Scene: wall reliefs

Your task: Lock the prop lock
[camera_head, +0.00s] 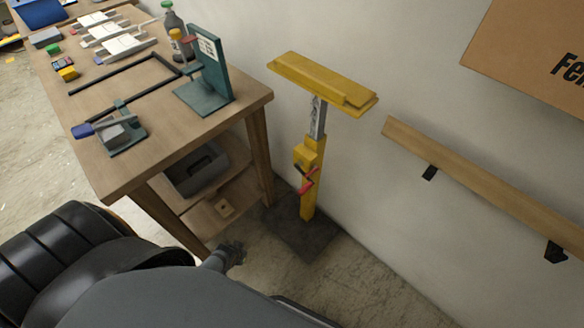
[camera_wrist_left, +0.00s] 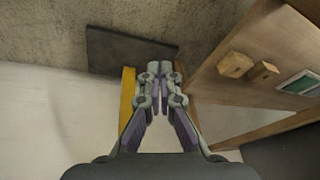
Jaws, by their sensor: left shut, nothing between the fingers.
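The prop (camera_head: 312,195) is a yellow post with a grey inner tube (camera_head: 318,118) and a wide yellow head (camera_head: 322,82). It stands upright on a dark base plate (camera_head: 300,238) by the wall. A red lock handle (camera_head: 307,182) sits on its side, below a yellow collar (camera_head: 308,152). My left gripper (camera_head: 236,250) is low, left of the post and apart from the lock handle. In the wrist view my left gripper (camera_wrist_left: 160,70) is shut and empty. The yellow post (camera_wrist_left: 127,98) shows just left of its fingers; the lock handle is not visible there. My right gripper is not in view.
A wooden workbench (camera_head: 150,165) with tools stands left of the prop. A wooden rail (camera_head: 480,182) runs along the wall at right. Floor is clear in front of the base plate.

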